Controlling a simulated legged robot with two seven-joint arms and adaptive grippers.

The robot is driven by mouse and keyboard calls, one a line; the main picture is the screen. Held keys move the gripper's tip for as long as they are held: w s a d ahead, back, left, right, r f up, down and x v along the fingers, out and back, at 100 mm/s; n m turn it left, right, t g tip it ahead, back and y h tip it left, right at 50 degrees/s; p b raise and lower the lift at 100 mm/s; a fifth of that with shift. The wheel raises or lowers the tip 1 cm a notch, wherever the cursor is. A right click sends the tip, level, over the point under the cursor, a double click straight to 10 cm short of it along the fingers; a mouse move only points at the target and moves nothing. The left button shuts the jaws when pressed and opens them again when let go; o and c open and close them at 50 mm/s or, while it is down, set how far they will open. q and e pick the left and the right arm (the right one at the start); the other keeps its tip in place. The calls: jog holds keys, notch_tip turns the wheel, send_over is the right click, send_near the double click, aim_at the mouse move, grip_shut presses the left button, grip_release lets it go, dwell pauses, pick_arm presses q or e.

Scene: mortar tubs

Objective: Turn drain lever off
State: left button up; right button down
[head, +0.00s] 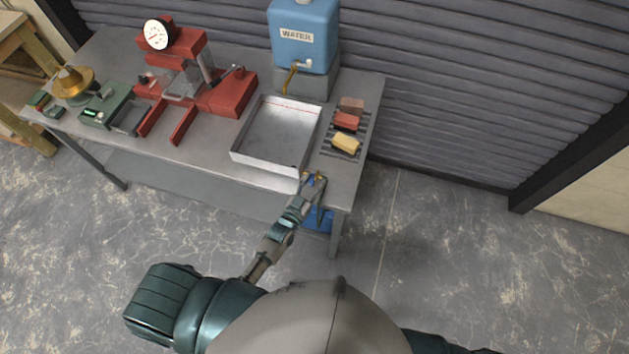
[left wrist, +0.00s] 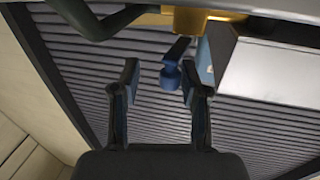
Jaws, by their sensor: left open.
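The drain valve is a brass fitting at the table's front edge, below the right corner of the metal tray (head: 270,152). In the left wrist view its brass body (left wrist: 200,18) is at the top, with a blue lever (left wrist: 171,74) hanging from it. My left gripper (head: 316,181) is at the table's front edge and covers most of the valve in the head view. In the left wrist view the left gripper (left wrist: 160,76) is open, and the lever appears between its two fingertips. I cannot tell whether they touch. My right gripper is out of view.
A blue bucket (head: 318,218) is below the table edge, partly hidden. Sponges or blocks (head: 346,142) lie on a rack at the right. A blue water tank (head: 303,36) and a red press (head: 183,85) stand behind. The floor at the right is clear.

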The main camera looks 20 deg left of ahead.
pick_arm(q)
jog(key=shift+w+a, duration=0.15)
jog(key=shift+w, duration=0.05)
jog(key=shift+a, duration=0.2)
jog(key=shift+a+f, duration=0.1)
jog(key=shift+a, duration=0.25)
jog(key=c, duration=0.8)
grip_shut()
jog(key=shift+d, duration=0.2)
jog(key=shift+d+h, duration=0.15)
jog(key=shift+h, duration=0.15)
jog(key=shift+a+m+g+h+b, duration=0.5)
jog(key=shift+a+m+h+b, duration=0.15)
jog(key=shift+m+h, duration=0.45)
jog(key=o, duration=0.7)
grip_release()
jog(key=shift+o, duration=0.5)
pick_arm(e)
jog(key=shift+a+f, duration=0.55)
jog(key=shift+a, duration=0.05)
